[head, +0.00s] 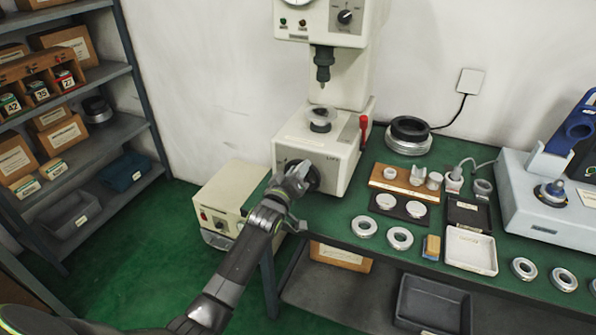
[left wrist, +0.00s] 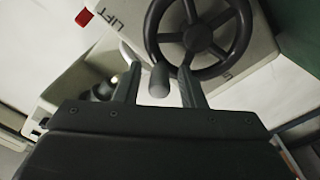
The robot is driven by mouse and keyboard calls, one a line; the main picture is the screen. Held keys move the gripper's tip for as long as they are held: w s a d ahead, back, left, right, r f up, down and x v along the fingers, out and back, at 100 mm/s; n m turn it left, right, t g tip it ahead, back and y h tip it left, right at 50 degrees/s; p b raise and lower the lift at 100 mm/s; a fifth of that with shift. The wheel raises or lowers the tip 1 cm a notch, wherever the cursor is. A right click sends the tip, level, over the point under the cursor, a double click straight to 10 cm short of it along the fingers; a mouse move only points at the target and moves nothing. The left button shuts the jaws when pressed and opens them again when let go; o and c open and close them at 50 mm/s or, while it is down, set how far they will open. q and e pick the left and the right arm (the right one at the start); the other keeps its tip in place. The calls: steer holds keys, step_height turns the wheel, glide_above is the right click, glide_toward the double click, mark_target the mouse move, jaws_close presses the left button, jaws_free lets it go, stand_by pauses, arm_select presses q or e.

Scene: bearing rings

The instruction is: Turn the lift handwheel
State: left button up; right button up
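The black lift handwheel (head: 314,179) is on the front of the cream press base (head: 345,170), partly hidden by my left gripper in the head view. In the left wrist view the spoked handwheel (left wrist: 197,38) is at the top, beside the printed word LIFT. Its grey handle knob (left wrist: 159,80) sticks out toward the camera. My left gripper (head: 295,178) is at the wheel. In the left wrist view my left gripper (left wrist: 158,68) has its fingers apart, one on each side of the knob, with gaps visible. My right gripper is not in view.
A red lever (head: 363,130) is on the right of the press. The green bench (head: 345,210) holds rings, trays and a grey machine (head: 550,205) to the right. A cream box (head: 228,197) stands left of the press. Shelves (head: 120,130) are at far left.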

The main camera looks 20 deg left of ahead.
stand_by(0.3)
arm_select(q)
steer(key=s, duration=0.5)
steer(key=s+b, duration=0.1)
steer(key=s, duration=1.1)
steer(key=shift+s+a+f+b, duration=0.2)
steer(key=shift+a+f+b, duration=0.1)
steer(key=shift+a+b, duration=0.1)
steer(key=shift+f, duration=0.1)
